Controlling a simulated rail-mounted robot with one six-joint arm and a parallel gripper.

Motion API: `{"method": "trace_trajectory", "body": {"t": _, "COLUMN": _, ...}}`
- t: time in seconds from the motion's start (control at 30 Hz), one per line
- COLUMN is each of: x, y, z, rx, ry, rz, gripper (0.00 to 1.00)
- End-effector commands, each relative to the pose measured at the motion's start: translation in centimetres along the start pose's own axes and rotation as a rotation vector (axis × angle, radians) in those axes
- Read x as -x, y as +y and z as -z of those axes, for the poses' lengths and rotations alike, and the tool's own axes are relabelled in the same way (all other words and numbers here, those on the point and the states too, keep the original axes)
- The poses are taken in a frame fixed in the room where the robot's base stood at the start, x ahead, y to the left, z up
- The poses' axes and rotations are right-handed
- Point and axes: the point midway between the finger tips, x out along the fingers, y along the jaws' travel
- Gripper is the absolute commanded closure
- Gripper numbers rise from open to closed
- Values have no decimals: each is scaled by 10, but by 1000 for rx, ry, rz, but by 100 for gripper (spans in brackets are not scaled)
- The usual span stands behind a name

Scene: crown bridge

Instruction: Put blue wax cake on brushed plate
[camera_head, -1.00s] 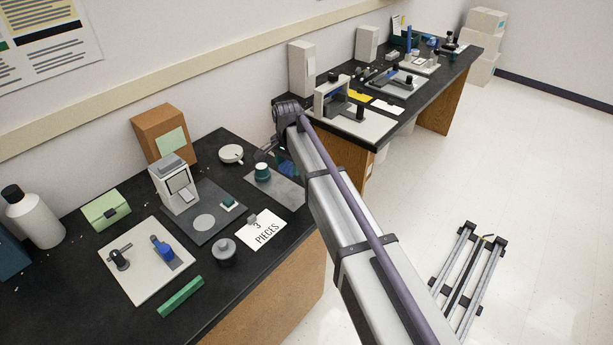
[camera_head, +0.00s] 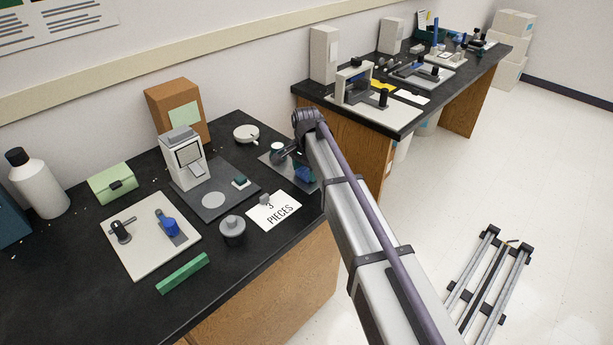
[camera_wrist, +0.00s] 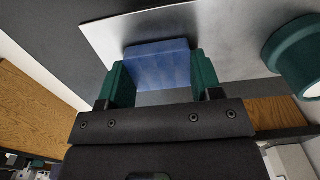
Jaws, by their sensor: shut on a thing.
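The blue wax cake (camera_wrist: 158,64) is a translucent blue block between the two green fingers of my gripper (camera_wrist: 161,75) in the wrist view. My gripper is shut on it. The brushed plate (camera_wrist: 225,30) is a grey metal sheet behind the cake, which overlaps it in that view. I cannot tell whether the cake touches it. In the head view the brushed plate (camera_head: 273,165) lies near the bench's right end, partly hidden by my arm. My gripper (camera_head: 303,171) is over its right part, with the blue cake partly visible there.
A dark teal round jar (camera_wrist: 292,58) stands on the plate, right of my gripper in the wrist view. A "3 PIECES" card (camera_head: 274,211), a grey knobbed weight (camera_head: 232,231) and a white dish (camera_head: 246,133) are nearby. A second bench (camera_head: 410,115) stands beyond a gap.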

Motion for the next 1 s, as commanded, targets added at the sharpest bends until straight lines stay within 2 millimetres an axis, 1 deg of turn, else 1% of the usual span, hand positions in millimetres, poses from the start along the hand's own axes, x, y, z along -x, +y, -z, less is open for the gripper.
{"method": "trace_trajectory", "body": {"t": 0.07, "x": 2, "y": 0, "z": 0, "rx": 0, "ry": 0, "rz": 0, "gripper": 70}}
{"method": "trace_trajectory", "body": {"t": 0.23, "x": -4, "y": 0, "z": 0, "rx": 0, "ry": 0, "rz": 0, "gripper": 70}}
{"method": "trace_trajectory", "body": {"t": 0.27, "x": -2, "y": 0, "z": 0, "rx": 0, "ry": 0, "rz": 0, "gripper": 38}}
{"method": "trace_trajectory", "body": {"t": 0.5, "x": -1, "y": 0, "z": 0, "rx": 0, "ry": 0, "rz": 0, "gripper": 16}}
{"method": "trace_trajectory", "body": {"t": 0.77, "x": 1, "y": 0, "z": 0, "rx": 0, "ry": 0, "rz": 0, "gripper": 16}}
{"method": "trace_trajectory", "body": {"t": 0.87, "x": 11, "y": 0, "z": 0, "rx": 0, "ry": 0, "rz": 0, "gripper": 16}}
{"method": "trace_trajectory", "body": {"t": 0.97, "x": 30, "y": 0, "z": 0, "rx": 0, "ry": 0, "rz": 0, "gripper": 16}}
{"method": "trace_trajectory", "body": {"t": 1.0, "x": 40, "y": 0, "z": 0, "rx": 0, "ry": 0, "rz": 0, "gripper": 16}}
